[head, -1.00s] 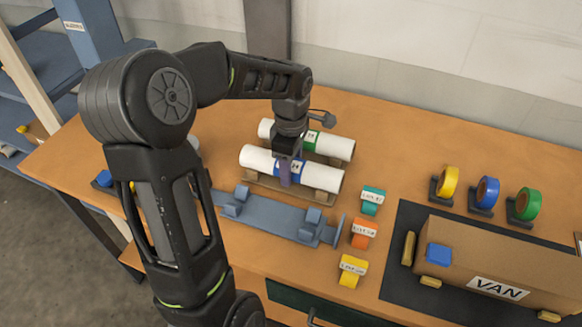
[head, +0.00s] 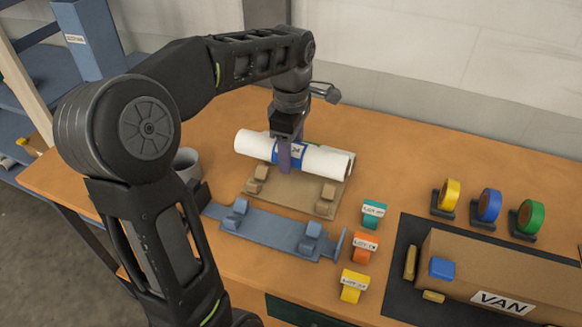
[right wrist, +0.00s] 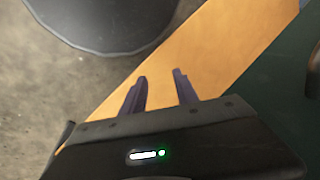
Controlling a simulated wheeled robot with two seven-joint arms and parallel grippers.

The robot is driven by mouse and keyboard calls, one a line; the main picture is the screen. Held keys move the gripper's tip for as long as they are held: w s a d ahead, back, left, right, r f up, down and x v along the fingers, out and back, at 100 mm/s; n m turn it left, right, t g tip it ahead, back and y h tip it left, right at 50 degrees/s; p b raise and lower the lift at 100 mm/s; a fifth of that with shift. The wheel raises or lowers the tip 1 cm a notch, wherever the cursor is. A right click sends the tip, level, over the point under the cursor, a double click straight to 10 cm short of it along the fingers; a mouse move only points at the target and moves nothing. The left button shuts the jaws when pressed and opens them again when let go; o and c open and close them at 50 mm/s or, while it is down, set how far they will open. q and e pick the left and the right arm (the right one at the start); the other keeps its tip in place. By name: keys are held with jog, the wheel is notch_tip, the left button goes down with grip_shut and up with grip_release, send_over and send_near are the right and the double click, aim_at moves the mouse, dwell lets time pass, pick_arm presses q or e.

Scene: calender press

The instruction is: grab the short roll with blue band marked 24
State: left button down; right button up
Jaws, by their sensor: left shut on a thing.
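The short white roll with the blue band (head: 257,147) is in the head view, lifted above its tan cradle board (head: 285,200). My left gripper (head: 289,156) is shut on it at the blue band, its fingers pointing down around the roll. The label on the band is partly hidden by the gripper, and I cannot read its number clearly.
A blue cradle (head: 270,232) lies in front of the tan board. Teal (head: 373,213), orange (head: 364,246) and yellow (head: 353,286) labelled blocks stand to its right. A box marked VAN (head: 500,272) sits on a dark mat. Coloured tape rolls (head: 488,205) stand behind it.

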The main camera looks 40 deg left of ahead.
pick_arm(q)
jog(key=shift+r, duration=0.45)
